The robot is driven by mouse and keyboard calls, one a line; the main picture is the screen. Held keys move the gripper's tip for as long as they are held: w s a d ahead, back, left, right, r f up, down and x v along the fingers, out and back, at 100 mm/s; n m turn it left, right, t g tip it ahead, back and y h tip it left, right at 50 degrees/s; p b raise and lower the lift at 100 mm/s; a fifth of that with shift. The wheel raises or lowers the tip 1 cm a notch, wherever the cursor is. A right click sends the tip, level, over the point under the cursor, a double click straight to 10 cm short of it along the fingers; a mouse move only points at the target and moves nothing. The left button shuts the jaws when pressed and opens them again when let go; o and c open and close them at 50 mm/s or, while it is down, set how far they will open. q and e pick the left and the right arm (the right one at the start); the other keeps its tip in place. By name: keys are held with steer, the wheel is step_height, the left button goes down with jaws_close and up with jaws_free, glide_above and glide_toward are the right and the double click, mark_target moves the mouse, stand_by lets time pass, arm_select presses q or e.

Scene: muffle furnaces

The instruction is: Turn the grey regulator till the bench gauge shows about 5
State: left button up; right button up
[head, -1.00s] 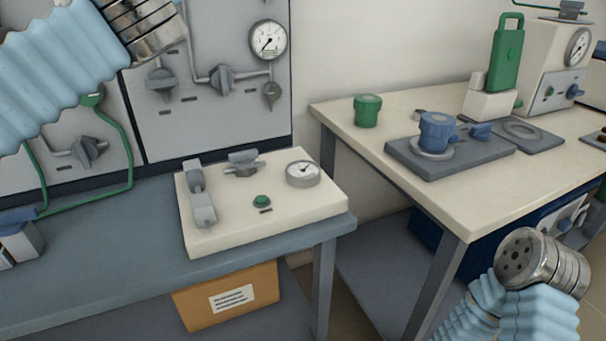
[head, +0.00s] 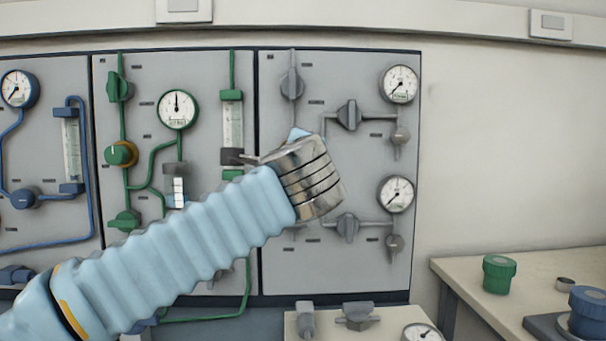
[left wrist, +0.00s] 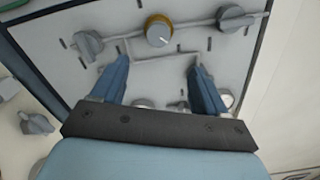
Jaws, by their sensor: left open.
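The grey regulator (left wrist: 158,31) shows in the left wrist view as a round knob with a yellow-brown ring and a white pointer line, set on a grey panel. My left gripper (left wrist: 158,62) is open, its two blue fingers apart and empty, below the knob in that view and not around it. In the head view my left arm and wrist cover this part of the right panel, so the regulator is hidden there. The bench gauge (head: 422,334) on the cream box is cut by the lower edge; its reading cannot be told. My right gripper is out of view.
Grey valve handles flank the regulator, left (left wrist: 88,45) and right (left wrist: 235,18). Two wall gauges, upper (head: 399,84) and lower (head: 396,194), are on the panel's right side. A side table (head: 465,272) with a green knob (head: 499,274) stands at right.

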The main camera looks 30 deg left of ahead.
arm_select(q)
steer(key=w+a+n, duration=0.3)
steer(key=w+n, duration=0.3)
steer(key=n, duration=0.6)
steer(key=w+a+n, duration=0.4)
steer(key=w+n, duration=0.2)
steer(key=n, duration=0.6)
steer(key=shift+a+f, duration=0.2)
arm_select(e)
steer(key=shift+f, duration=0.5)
arm_select(q)
steer(key=shift+s, duration=0.1)
steer(key=shift+c, duration=0.2)
steer(key=c, duration=1)
steer(key=m, duration=0.5)
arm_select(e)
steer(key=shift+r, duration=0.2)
